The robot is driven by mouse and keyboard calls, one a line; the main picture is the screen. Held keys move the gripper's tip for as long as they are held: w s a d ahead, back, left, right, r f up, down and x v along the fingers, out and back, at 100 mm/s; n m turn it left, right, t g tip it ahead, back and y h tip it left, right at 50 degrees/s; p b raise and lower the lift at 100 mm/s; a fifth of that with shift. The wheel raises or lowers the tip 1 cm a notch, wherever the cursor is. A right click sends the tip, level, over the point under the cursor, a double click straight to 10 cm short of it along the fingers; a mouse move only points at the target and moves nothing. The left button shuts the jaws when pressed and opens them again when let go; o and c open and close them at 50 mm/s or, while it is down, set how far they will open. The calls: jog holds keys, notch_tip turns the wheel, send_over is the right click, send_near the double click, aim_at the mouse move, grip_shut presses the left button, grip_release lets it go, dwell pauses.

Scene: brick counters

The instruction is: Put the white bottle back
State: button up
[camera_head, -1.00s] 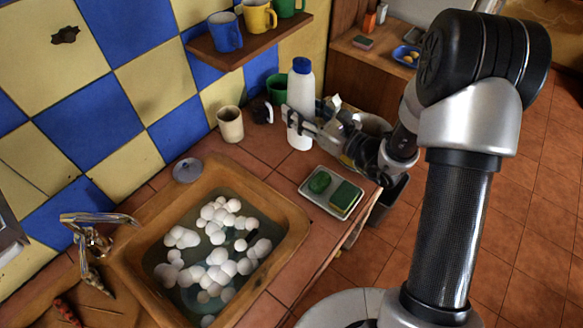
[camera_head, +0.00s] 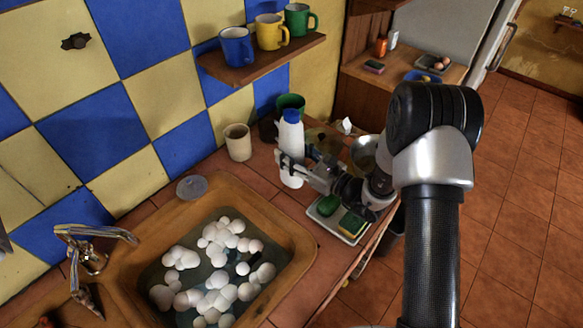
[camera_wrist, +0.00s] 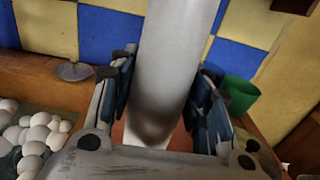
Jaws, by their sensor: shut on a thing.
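The white bottle (camera_head: 291,145) with a blue cap stands upright at the back of the tiled counter, right of the sink. My gripper (camera_head: 294,163) is shut around its lower body, coming from the right. In the wrist view the white bottle (camera_wrist: 170,60) fills the middle, between the two dark finger pads of my gripper (camera_wrist: 164,90). Its base shows close to the reddish tiles; whether it touches them I cannot tell.
A beige cup (camera_head: 238,143) stands left of the bottle and a green cup (camera_head: 291,102) behind it. A tray (camera_head: 342,232) with sponges lies in front. A sink (camera_head: 290,262) full of foam is at left. A shelf (camera_head: 265,62) with mugs hangs above.

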jog(key=shift+f+b, duration=0.65)
jog(key=shift+f, duration=1.55)
jog(key=shift+f, duration=0.15)
jog(key=o, duration=1.2)
jog(key=shift+c, duration=0.2)
